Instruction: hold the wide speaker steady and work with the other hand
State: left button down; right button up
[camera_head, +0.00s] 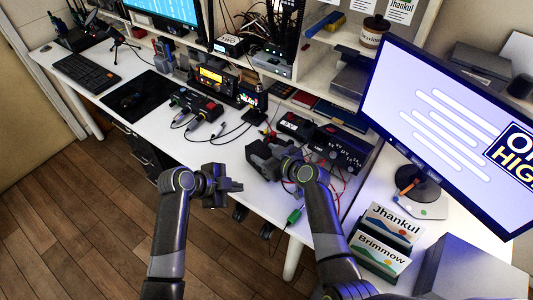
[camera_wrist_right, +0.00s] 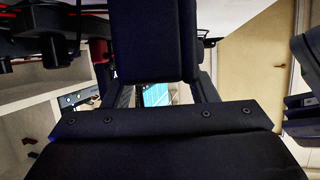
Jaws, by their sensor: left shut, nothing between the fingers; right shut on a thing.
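A wide black box with round details on its front (camera_head: 340,148) stands on the white desk right of my right gripper; I cannot tell if it is the wide speaker. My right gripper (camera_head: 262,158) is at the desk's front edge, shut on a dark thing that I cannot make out. In the right wrist view a dark block (camera_wrist_right: 160,40) fills the upper middle and hides what lies behind it. My left gripper (camera_head: 236,186) is shut and empty, in front of the desk edge, lower and left of the right one.
A black device with plugs (camera_head: 196,104) and a lit radio (camera_head: 212,76) stand further left. A monitor (camera_head: 440,120) and card holders (camera_head: 380,250) are at the right.

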jog(key=o, duration=1.3)
jog(key=shift+c, duration=0.2)
